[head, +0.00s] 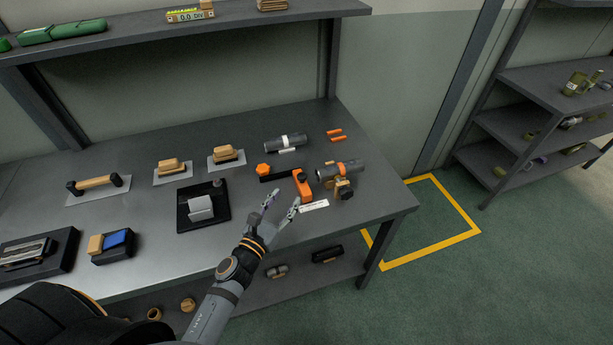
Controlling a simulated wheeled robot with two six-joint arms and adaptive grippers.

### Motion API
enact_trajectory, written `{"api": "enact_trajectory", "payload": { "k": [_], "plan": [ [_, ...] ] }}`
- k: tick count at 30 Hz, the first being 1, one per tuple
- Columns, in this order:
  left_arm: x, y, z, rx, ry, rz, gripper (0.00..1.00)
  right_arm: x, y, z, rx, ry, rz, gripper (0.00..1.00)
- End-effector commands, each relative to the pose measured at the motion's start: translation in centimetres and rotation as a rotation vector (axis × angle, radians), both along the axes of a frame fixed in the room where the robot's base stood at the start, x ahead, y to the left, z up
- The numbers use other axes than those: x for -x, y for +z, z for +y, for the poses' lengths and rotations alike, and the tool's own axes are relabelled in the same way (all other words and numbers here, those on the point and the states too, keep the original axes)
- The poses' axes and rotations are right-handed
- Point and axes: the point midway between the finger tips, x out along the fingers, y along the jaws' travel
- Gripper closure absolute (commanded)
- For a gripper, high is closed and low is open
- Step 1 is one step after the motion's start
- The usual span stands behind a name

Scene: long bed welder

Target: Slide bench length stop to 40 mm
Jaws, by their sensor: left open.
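An orange and black fixture, which looks like the bench length stop (302,183), is on the right part of the grey bench. It has an orange knob (263,171) at its left end and an upright orange block with a dark knob at its right. A small white label strip (313,206) lies in front of it; its markings are too small to read. My left gripper (281,199) is open and empty, just in front of and left of the orange block. The fingers appear apart from it. My right gripper is out of view.
A dark cylinder with an orange band (340,170) sits in a tan clamp right of the stop. Another cylinder (285,142) lies behind it. A black base with a grey block (203,206) stands to the left. A shelf (180,30) overhangs the back.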

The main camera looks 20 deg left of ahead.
Motion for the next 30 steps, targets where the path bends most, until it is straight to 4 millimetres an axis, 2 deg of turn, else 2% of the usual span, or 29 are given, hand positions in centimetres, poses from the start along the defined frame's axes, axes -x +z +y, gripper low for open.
{"api": "enact_trajectory", "payload": {
  "k": [1, 3, 5, 8, 12, 18, 24, 30],
  "plan": [
    [0.0, 0.0, 0.0, 0.0, 0.0, -0.001, 0.52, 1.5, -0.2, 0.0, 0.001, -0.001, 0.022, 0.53],
    [-0.2, 0.2, 0.0, 0.0, 0.0, -0.001, 0.52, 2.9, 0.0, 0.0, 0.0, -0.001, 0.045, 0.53],
    [-0.6, 0.4, -0.1, 0.001, 0.001, -0.002, 0.52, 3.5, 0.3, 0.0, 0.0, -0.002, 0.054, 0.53],
    [-2.2, 0.7, -0.4, 0.004, 0.002, -0.002, 0.52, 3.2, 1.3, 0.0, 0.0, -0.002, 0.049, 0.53],
    [-5.3, 0.7, -1.0, 0.004, 0.002, -0.002, 0.52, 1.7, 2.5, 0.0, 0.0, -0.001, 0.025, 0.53],
    [-8.8, 0.4, -1.7, 0.003, 0.001, -0.001, 0.52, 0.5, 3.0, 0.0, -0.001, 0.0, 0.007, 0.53],
    [-10.3, 0.2, -2.0, 0.003, 0.001, 0.0, 0.52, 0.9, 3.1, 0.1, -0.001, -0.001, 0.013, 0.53],
    [-10.3, 0.2, -2.0, 0.003, 0.001, 0.0, 0.52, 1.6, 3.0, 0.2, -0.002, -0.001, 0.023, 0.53]
  ]
}}
